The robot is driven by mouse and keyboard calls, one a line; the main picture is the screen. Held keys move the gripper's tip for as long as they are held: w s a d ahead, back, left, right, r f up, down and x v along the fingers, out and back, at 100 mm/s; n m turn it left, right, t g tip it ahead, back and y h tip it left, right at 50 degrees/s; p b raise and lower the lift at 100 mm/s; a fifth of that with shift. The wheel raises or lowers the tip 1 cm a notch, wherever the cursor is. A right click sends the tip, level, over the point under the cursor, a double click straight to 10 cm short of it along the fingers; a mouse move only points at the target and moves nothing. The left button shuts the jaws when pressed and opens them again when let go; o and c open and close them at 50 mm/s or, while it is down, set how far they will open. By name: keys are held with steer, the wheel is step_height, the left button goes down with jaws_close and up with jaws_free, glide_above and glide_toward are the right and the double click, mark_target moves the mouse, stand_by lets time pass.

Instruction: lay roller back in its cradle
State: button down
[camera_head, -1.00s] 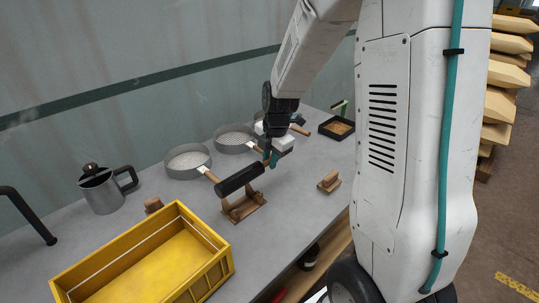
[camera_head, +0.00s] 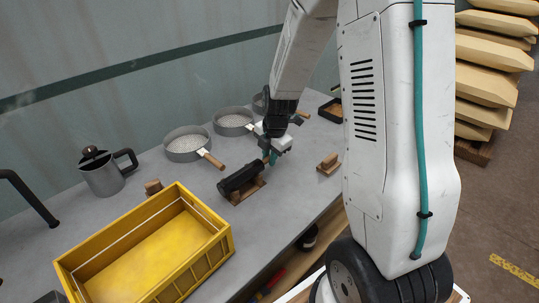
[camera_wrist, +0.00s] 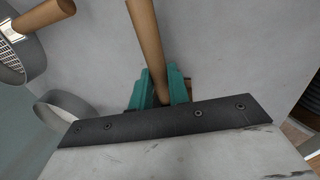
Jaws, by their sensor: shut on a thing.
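The roller (camera_head: 238,179) is a black cylinder with a wooden handle. My gripper (camera_head: 271,158) is shut on that handle, on the roller's right side. In the wrist view the wooden handle (camera_wrist: 148,45) runs between the teal fingers, and the black drum is out of that view. The wooden cradle (camera_head: 251,192) stands on the grey bench directly under the roller and is partly hidden by it. The roller lies low along the cradle, slightly tilted. I cannot tell whether it rests fully on it.
A yellow crate (camera_head: 216,232) stands at the front left, with a metal jug (camera_head: 102,176) behind it. Sieves (camera_head: 184,146) with wooden handles lie behind the roller. A small wooden block (camera_head: 329,163) is to the right. The bench between roller and crate is mostly clear.

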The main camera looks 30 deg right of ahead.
steer(key=c, duration=1.3)
jaws_free()
steer(key=shift+o, duration=0.2)
step_height(320, 180, up, 8)
steer(key=s, duration=0.1)
steer(key=s+a+r+m, duration=0.3)
steer(key=s+r+m, duration=0.2)
steer(key=s, duration=0.3)
steer(key=s+a+r+m, duration=0.4)
steer(key=s+r+m, duration=0.1)
steer(key=s+m, duration=0.3)
steer(key=s+a+r+m, duration=0.4)
steer(key=s+m, duration=0.3)
steer(key=s, duration=0.2)
steer(key=shift+s+r, duration=0.4)
steer(key=shift+r, duration=0.05)
